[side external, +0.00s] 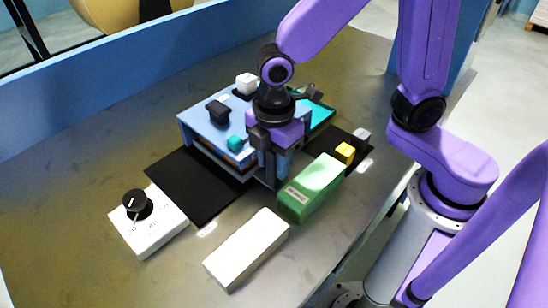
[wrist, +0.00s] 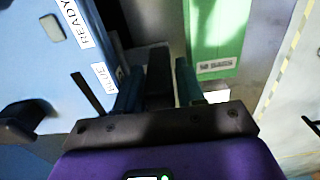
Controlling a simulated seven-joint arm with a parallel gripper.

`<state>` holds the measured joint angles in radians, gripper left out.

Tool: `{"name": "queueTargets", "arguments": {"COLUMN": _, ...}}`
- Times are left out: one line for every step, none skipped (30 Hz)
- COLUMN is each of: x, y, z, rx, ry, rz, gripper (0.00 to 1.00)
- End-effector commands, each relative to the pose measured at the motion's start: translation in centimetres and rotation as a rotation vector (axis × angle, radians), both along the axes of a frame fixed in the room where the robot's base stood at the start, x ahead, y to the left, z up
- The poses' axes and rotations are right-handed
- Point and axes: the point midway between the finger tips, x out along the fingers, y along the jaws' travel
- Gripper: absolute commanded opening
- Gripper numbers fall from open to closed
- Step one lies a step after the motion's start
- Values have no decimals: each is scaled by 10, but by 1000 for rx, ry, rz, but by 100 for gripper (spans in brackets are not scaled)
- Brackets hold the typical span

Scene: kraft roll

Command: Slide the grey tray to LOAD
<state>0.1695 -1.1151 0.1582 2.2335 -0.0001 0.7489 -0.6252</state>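My gripper (side external: 267,172) points down at the right front side of a blue raised station (side external: 205,133). In the wrist view its two fingers (wrist: 159,92) stand apart, with a dark upright piece (wrist: 158,62) showing between them. I cannot tell whether they touch it. A dark grey edge shows low under the station, partly hidden by my gripper; I cannot tell for sure that it is the grey tray. The wrist view shows the labels READY (wrist: 84,35) and BLUE (wrist: 104,75) on the station. No LOAD label is readable.
A green box (side external: 312,187) stands close right of my gripper. A white block (side external: 246,250) and a white dial box (side external: 148,220) stand in front. A black mat (side external: 195,185) lies bare before the station. A yellow cube (side external: 345,153) sits on the right.

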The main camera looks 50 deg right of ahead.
Motion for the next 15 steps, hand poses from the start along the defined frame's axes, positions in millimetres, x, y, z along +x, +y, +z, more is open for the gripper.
{"name": "queueTargets", "arguments": {"x": 0, "y": 0, "z": 0, "rx": 0, "ry": 0, "rz": 0, "gripper": 38}}
{"name": "queueTargets", "arguments": {"x": 0, "y": 0, "z": 0, "rx": 0, "ry": 0, "rz": 0, "gripper": 38}}
{"name": "queueTargets", "arguments": {"x": 0, "y": 0, "z": 0, "rx": 0, "ry": 0, "rz": 0, "gripper": 38}}
{"name": "queueTargets", "arguments": {"x": 0, "y": 0, "z": 0, "rx": 0, "ry": 0, "rz": 0, "gripper": 38}}
{"name": "queueTargets", "arguments": {"x": 0, "y": 0, "z": 0, "rx": 0, "ry": 0, "rz": 0, "gripper": 29}}
{"name": "queueTargets", "arguments": {"x": 0, "y": 0, "z": 0, "rx": 0, "ry": 0, "rz": 0, "gripper": 16}}
{"name": "queueTargets", "arguments": {"x": 0, "y": 0, "z": 0, "rx": 0, "ry": 0, "rz": 0, "gripper": 6}}
{"name": "queueTargets", "arguments": {"x": 0, "y": 0, "z": 0, "rx": -1, "ry": 0, "rz": 0, "gripper": 0}}
{"name": "queueTargets", "arguments": {"x": 0, "y": 0, "z": 0, "rx": -1, "ry": 0, "rz": 0, "gripper": 0}}
{"name": "queueTargets", "arguments": {"x": 0, "y": 0, "z": 0, "rx": -1, "ry": 0, "rz": 0, "gripper": 0}}
{"name": "queueTargets", "arguments": {"x": 0, "y": 0, "z": 0, "rx": -1, "ry": 1, "rz": 0, "gripper": 0}}
{"name": "queueTargets", "arguments": {"x": 0, "y": 1, "z": 0, "rx": -1, "ry": 1, "rz": 0, "gripper": 0}}
{"name": "queueTargets", "arguments": {"x": 0, "y": 3, "z": 0, "rx": -1, "ry": 1, "rz": 1, "gripper": 0}}
{"name": "queueTargets", "arguments": {"x": 0, "y": 5, "z": 0, "rx": -1, "ry": 1, "rz": 1, "gripper": 0}}
{"name": "queueTargets", "arguments": {"x": 0, "y": 11, "z": 0, "rx": -1, "ry": 1, "rz": 3, "gripper": 0}}
